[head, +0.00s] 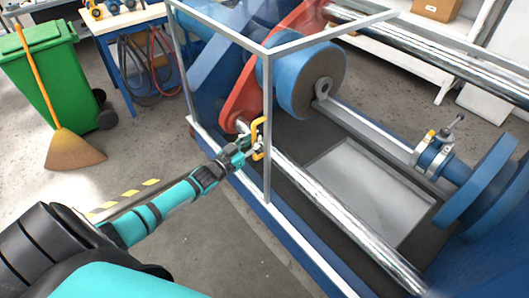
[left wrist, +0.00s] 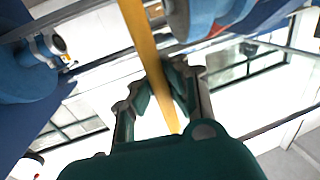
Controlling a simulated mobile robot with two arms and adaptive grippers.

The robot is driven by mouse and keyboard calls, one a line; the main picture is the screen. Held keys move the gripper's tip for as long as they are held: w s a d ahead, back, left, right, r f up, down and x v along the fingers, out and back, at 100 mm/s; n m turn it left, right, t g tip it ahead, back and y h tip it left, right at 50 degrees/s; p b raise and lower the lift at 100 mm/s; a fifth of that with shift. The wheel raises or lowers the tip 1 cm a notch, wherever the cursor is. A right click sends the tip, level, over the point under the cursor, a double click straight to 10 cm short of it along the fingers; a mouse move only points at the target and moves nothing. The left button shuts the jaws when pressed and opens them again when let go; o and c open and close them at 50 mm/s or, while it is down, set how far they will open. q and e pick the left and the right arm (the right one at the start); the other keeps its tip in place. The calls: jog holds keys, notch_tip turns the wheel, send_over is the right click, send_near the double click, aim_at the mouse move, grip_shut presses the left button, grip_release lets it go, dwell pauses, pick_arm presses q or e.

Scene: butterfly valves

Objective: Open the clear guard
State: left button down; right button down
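The clear guard (head: 266,85) is a see-through box with thin grey frame edges over the blue machine. A yellow handle (head: 258,131) is on its near side, by the upright frame post. My left gripper (head: 254,146) reaches it from the lower left. In the left wrist view the yellow handle (left wrist: 145,45) runs between the two fingers of my left gripper (left wrist: 162,80). The fingers lean inward and look closed on it, with little gap at either side. The guard still stands over the left part of the machine. My right gripper is not in view.
Inside the machine are a blue roller (head: 298,85), a red arm (head: 243,100) and long steel bars (head: 330,205). A green bin (head: 45,75) and a broom (head: 72,150) stand at the left, by a blue workbench (head: 118,62).

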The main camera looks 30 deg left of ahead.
pick_arm(q)
jog(key=a, duration=0.1)
jog(key=w+a+b, duration=0.1)
jog(key=a, duration=0.3)
jog(key=shift+w+a+f+b, duration=0.15)
jog(key=shift+w+f+b, duration=0.05)
jog(key=shift+f+b, duration=0.15)
jog(key=c, duration=1.5)
grip_release()
jog(key=shift+s+a+r, duration=0.15)
jog(key=shift+s, duration=0.1)
jog(key=shift+o, duration=1.1)
jog(key=shift+r, duration=0.1)
jog(key=s+a, duration=0.1)
jog(key=s, duration=1)
jog(key=shift+s+a, duration=0.25)
jog(key=shift+s, duration=0.05)
